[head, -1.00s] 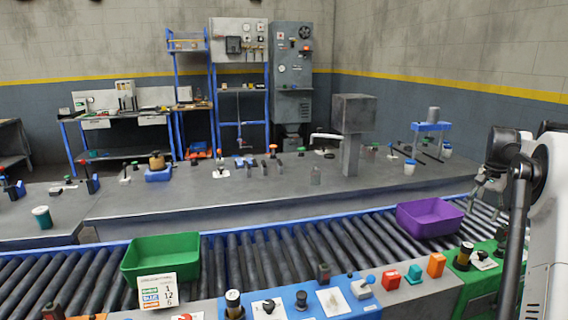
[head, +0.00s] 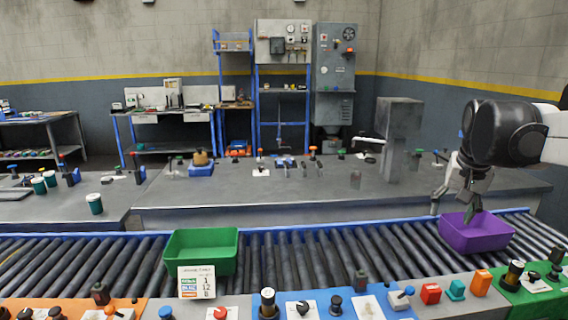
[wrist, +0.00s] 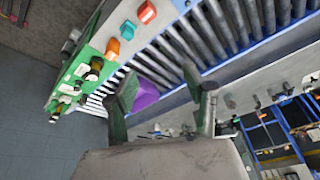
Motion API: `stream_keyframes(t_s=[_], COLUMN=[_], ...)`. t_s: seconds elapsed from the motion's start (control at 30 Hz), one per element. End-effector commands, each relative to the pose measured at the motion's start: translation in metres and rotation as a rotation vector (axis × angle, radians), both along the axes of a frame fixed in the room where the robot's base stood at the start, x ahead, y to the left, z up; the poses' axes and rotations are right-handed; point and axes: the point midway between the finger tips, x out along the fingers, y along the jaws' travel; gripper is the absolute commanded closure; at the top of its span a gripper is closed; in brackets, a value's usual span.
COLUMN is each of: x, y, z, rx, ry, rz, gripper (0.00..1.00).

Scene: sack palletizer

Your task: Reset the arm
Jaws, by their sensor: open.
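My gripper (head: 453,208) hangs at the right of the head view, at the end of my arm. Its fingers are spread apart, with nothing between them that I can make out. In the wrist view my gripper (wrist: 160,76) also shows two separated fingers. A purple bin (head: 480,237) sits on the roller conveyor, and the gripper overlaps its far left edge in the head view. I cannot tell whether they touch. The purple bin (wrist: 147,96) is partly hidden behind a finger in the wrist view.
A green bin (head: 222,240) with a number card stands on the roller conveyor (head: 330,258). Control panels with knobs and buttons (head: 431,293) line the near edge. A grey workbench (head: 270,205) with a grey post (head: 401,140) lies beyond. Rollers between the bins are clear.

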Motion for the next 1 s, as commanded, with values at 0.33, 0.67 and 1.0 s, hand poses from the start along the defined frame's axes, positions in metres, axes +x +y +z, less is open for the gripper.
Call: stream_keyframes(t_s=[0.33, 0.67, 1.0], x=[-0.079, -0.156, -0.203], y=[0.097, 0.163, 0.195], z=[-0.017, -0.060, -0.101], rx=[-0.049, -0.090, -0.113], ry=[-0.096, -0.191, -0.256], rz=[0.185, 0.356, 0.466], gripper=[0.53, 0.53, 0.53])
